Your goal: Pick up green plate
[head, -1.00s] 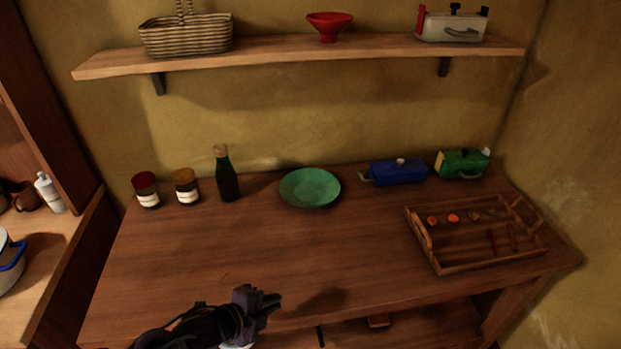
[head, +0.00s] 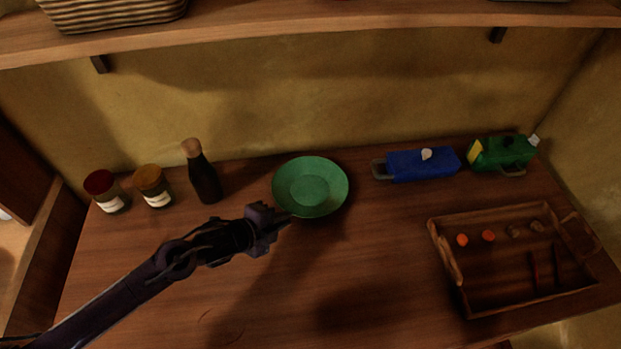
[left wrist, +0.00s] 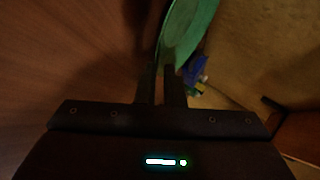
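The green plate (head: 311,187) is a round, shallow dish at the back middle of the wooden counter. My left gripper (head: 277,219) reaches in from the left and meets the plate's near left rim. In the left wrist view the plate (left wrist: 187,28) shows nearly edge-on, and its rim runs down between the two fingers (left wrist: 160,85). The gap between the fingers is narrow, and they look shut on the rim. I cannot tell if the plate is clear of the counter. My right gripper is not in view.
A dark bottle (head: 203,175) and two jars (head: 154,187) stand left of the plate. A wooden tray (head: 447,262) lies front right. A shelf (head: 300,20) hangs above. The front middle is clear.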

